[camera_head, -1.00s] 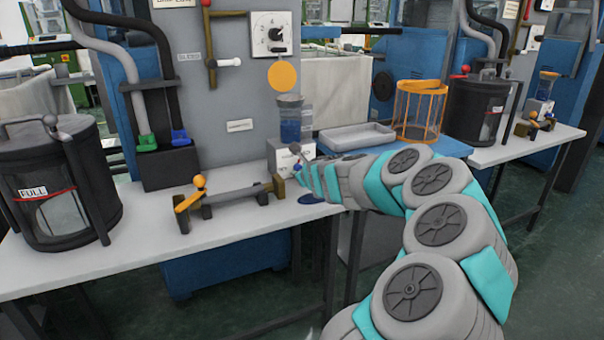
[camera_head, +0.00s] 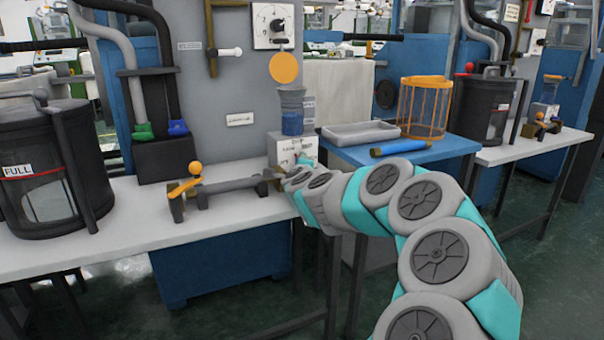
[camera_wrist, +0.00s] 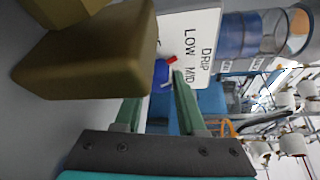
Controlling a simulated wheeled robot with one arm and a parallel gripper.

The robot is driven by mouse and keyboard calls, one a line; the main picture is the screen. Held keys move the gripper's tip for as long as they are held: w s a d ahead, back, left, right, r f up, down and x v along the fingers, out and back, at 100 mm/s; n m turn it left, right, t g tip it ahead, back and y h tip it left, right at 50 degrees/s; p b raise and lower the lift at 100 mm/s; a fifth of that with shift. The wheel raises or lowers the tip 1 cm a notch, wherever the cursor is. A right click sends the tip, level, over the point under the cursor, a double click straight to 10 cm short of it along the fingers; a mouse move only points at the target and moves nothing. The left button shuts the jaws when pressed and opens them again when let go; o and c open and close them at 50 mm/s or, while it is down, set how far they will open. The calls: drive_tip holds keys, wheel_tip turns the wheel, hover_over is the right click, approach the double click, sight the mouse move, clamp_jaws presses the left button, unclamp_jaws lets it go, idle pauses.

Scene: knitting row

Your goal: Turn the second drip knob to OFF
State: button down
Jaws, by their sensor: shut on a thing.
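A white drip box (camera_head: 285,150) with a clear blue-filled reservoir (camera_head: 291,112) stands at the right end of the near white table. In the wrist view its face (camera_wrist: 192,50) appears turned sideways, with DRIP, LOW and MID legible; no OFF mark is visible. A blue knob (camera_wrist: 160,74) with a red pointer sits by the face, the red tip directed roughly between LOW and MID. My gripper (camera_wrist: 157,84) is shut on this knob, its green fingers either side. In the head view my gripper (camera_head: 290,172) is at the box front and the knob is hidden.
A brown block (camera_wrist: 95,55) of the bar fixture (camera_head: 230,186) is close beside the fingers. A blue table (camera_head: 400,157) holds a grey tray (camera_head: 345,138), blue tube (camera_head: 402,147) and orange basket (camera_head: 424,105). A canister marked FULL (camera_head: 35,190) stands left.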

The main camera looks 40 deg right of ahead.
drive_tip(key=shift+f+n+b, duration=0.1)
drive_tip(key=shift+n+b, duration=0.3)
drive_tip(key=shift+b, duration=0.05)
drive_tip(key=shift+t, duration=0.3)
drive_tip(key=c, duration=0.5)
unclamp_jaws()
drive_tip(key=shift+v, duration=3.95)
drive_tip(key=shift+w+a, duration=0.1)
drive_tip(key=shift+w, duration=0.05)
